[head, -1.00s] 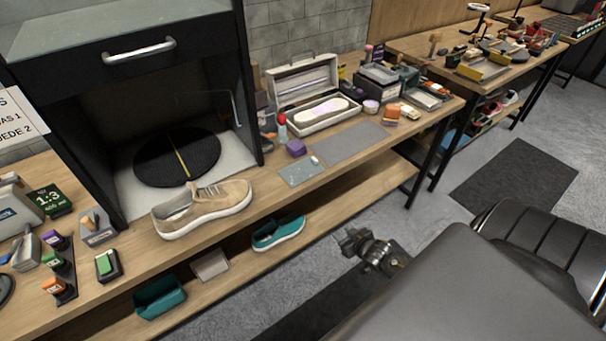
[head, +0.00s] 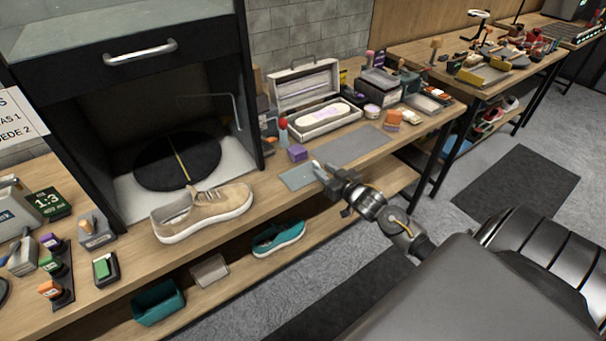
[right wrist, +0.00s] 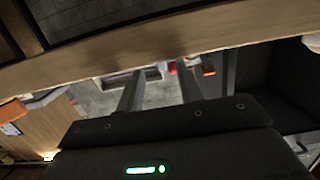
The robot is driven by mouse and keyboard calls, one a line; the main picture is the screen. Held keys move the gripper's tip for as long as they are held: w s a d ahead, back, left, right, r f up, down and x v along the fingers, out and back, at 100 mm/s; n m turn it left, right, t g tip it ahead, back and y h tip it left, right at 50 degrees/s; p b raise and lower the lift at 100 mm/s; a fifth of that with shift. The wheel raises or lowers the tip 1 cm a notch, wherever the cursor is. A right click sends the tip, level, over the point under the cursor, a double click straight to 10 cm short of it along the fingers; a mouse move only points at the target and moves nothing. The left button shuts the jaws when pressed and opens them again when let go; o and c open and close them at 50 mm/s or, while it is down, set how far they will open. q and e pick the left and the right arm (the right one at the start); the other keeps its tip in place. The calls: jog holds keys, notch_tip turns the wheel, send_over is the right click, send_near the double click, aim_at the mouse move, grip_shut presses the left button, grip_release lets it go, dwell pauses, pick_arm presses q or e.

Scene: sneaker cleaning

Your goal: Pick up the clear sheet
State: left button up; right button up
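The clear sheet (head: 296,178) is a small pale grey-green translucent rectangle. It lies flat near the front edge of the workbench, right of the tan sneaker (head: 202,211). My right gripper (head: 322,174) reaches in from the right at the sheet's right end. In the right wrist view its two fingers (right wrist: 162,72) stand apart with a pale grey area between them. I cannot tell whether they touch the sheet. My left gripper is not in view.
A purple block (head: 298,153) sits behind the sheet and a grey mat (head: 352,145) lies to its right. An open case (head: 303,98) stands behind. A teal shoe (head: 279,238) is on the lower shelf (head: 233,280). The bench front edge runs below the gripper.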

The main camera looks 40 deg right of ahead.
aim_at(319, 167)
jog(key=shift+w+f+p, duration=0.15)
jog(key=shift+w+p, duration=0.2)
jog(key=shift+w, duration=0.95)
jog(key=shift+w+f+p, duration=0.15)
jog(key=shift+w+p, duration=0.2)
jog(key=shift+w, duration=0.95)
jog(key=shift+c, duration=0.3)
grip_shut()
